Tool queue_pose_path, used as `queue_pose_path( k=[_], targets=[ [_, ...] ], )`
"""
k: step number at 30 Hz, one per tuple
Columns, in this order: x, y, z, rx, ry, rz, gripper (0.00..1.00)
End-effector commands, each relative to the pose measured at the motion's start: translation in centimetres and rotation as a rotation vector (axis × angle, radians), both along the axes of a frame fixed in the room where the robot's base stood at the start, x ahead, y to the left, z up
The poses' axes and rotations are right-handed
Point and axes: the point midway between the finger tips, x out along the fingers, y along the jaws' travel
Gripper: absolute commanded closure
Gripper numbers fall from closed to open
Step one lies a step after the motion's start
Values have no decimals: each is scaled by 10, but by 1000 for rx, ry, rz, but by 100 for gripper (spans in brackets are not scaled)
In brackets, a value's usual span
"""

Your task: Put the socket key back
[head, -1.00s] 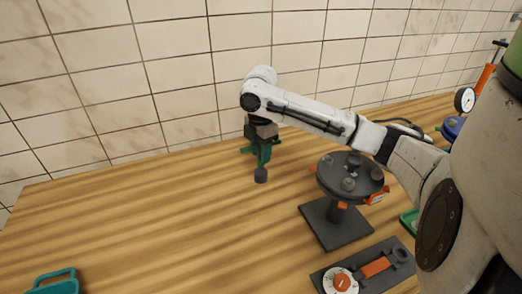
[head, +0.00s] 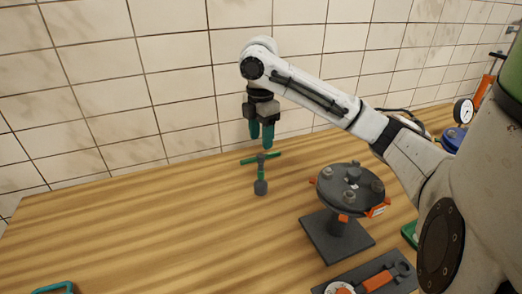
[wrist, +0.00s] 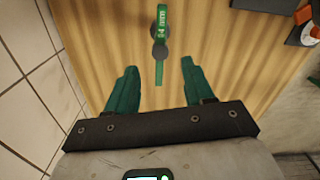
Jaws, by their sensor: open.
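In the wrist view the key (wrist: 161,24) shows "54 mm" lettering. My gripper (head: 261,143) is just above the crossbar, fingers pointing down, open and empty. In the wrist view its green fingers (wrist: 157,72) are spread to either side of the key's line, apart from it.
A dark round flange with bolts and orange tags (head: 350,188) stands on a square base to the right. In front of it is a dark tray (head: 372,276) with an orange-handled tool and a dial. A tiled wall (head: 120,90) rises behind.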

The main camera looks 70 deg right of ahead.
Motion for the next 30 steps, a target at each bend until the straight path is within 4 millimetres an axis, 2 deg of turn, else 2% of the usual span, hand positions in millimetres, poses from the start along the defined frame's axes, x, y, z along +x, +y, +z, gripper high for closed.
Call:
queue_pose_path(
  k=[3, 7, 30],
  targets=[
    [0, 0, 16, -4, 0, 1, 48],
    [0, 0, 24, -1, 1, 1, 48],
    [0, 0, 25, 0, 0, 0, 48]
  ],
)
